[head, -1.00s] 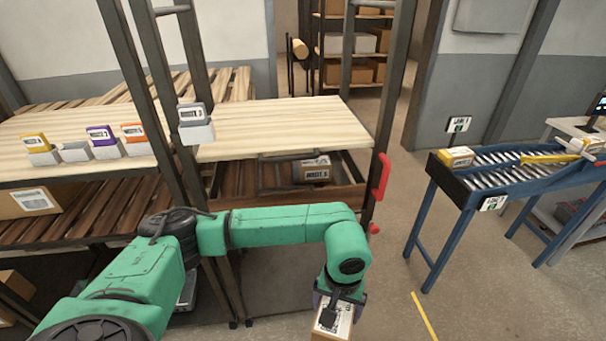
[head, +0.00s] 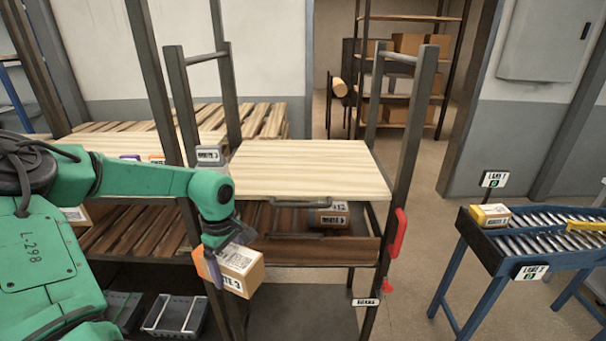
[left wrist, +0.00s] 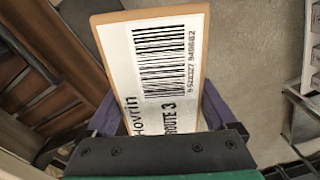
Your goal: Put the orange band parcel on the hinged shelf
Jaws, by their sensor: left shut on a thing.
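My left gripper (head: 226,258) is shut on a cardboard parcel (head: 240,274) with a white label reading ROUTE 3. An orange patch shows at the parcel's left side, partly hidden by the gripper. In the left wrist view the parcel (left wrist: 158,70) lies between the purple fingers, its barcode label facing the camera. The pale wooden shelf board (head: 310,168) lies flat in the dark metal rack, empty on its surface. It seems to be the hinged shelf. The held parcel is in front of and below it, apart from it. My right gripper is not in view.
Rack posts (head: 400,150) flank the board, with a red handle (head: 398,232) on the right. A parcel (head: 330,216) sits on the dark lower shelf. A grey-banded box (head: 209,155) stands left of the board. A roller conveyor (head: 530,235) stands at right.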

